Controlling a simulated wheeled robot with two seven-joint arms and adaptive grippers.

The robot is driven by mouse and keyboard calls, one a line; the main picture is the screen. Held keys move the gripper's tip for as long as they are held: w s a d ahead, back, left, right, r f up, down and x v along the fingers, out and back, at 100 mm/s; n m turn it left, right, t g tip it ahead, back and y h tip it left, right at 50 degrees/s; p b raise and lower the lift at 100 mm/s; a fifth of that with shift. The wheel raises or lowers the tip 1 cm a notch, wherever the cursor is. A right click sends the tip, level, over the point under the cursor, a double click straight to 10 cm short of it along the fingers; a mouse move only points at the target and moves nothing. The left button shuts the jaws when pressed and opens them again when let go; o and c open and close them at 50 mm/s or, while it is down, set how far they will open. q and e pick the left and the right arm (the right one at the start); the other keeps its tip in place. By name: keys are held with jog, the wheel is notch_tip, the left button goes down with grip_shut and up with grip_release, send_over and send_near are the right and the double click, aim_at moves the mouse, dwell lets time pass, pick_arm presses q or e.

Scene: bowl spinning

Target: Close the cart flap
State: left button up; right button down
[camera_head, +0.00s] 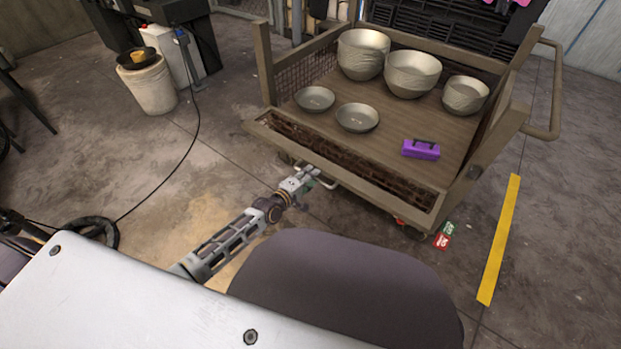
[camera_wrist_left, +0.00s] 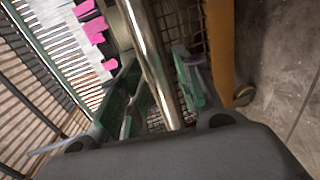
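The brown cart (camera_head: 430,130) stands ahead of me. Its framed mesh flap (camera_head: 345,165) at the near side is tilted outward, away from the upright side walls. A pale metal handle (camera_head: 329,184) shows on the flap's outer side. My left gripper (camera_head: 307,178) is at this handle, just below the flap's outer edge. In the left wrist view, a shiny metal bar (camera_wrist_left: 147,50) runs between the spread green-padded fingers of the left gripper (camera_wrist_left: 158,75). The fingers look open around it; contact is unclear. My right gripper is not in view.
Stacked metal bowls (camera_head: 412,74) and two single bowls stand on the cart bed, with a purple box (camera_head: 421,149). A white bucket (camera_head: 148,85) stands at the left. A yellow floor strip (camera_head: 500,240) lies at the right. The floor left of the cart is mostly clear.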

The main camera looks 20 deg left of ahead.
pick_arm(q)
jog(key=shift+w+d, duration=0.1)
jog(key=shift+w, duration=0.15)
grip_shut()
dwell(0.3)
